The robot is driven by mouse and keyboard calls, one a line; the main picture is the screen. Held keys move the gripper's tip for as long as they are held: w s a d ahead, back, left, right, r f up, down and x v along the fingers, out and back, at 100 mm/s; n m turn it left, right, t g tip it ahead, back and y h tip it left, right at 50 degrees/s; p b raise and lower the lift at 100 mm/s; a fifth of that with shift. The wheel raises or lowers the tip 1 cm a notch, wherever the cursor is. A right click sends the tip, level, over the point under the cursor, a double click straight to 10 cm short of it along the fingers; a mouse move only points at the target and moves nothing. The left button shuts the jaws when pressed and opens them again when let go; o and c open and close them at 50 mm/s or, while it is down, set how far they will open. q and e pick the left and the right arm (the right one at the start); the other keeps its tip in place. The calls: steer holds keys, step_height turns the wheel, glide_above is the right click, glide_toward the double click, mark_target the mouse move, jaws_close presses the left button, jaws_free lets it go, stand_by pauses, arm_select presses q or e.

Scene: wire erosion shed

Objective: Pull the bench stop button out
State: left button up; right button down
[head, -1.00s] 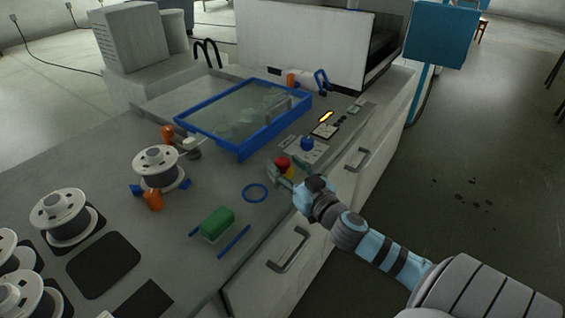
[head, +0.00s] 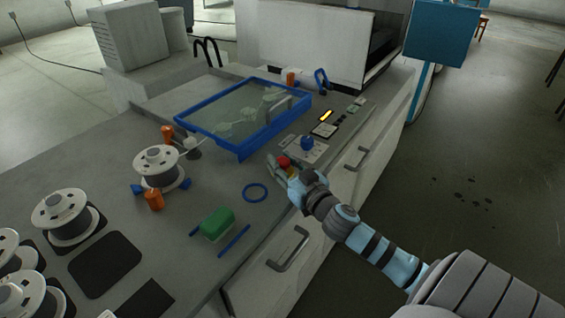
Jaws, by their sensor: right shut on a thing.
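The bench stop button (head: 283,161) is a red mushroom head near the front edge of the grey bench, with a little yellow below it. My right gripper (head: 279,167) is at the button, its fingers around the red head and shut on it. The lower part of the button and its base are mostly hidden by the gripper. My left gripper is not in the head view.
A blue-framed glass tray (head: 240,155) stands behind the button. A panel with a blue knob (head: 307,143) is just beyond. A blue ring (head: 255,193), a green block (head: 217,223) and wire spools (head: 66,217) lie to the left.

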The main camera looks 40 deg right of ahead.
steer(key=shift+r+p, duration=0.45)
steer(key=shift+r, duration=0.25)
steer(key=c, duration=1.2)
jaws_free()
steer(key=shift+s+f, duration=0.15)
steer(key=shift+s, duration=0.05)
steer(key=s, duration=0.7)
steer(key=s+a, duration=0.1)
steer(key=s, duration=0.3)
steer(key=shift+s, duration=0.3)
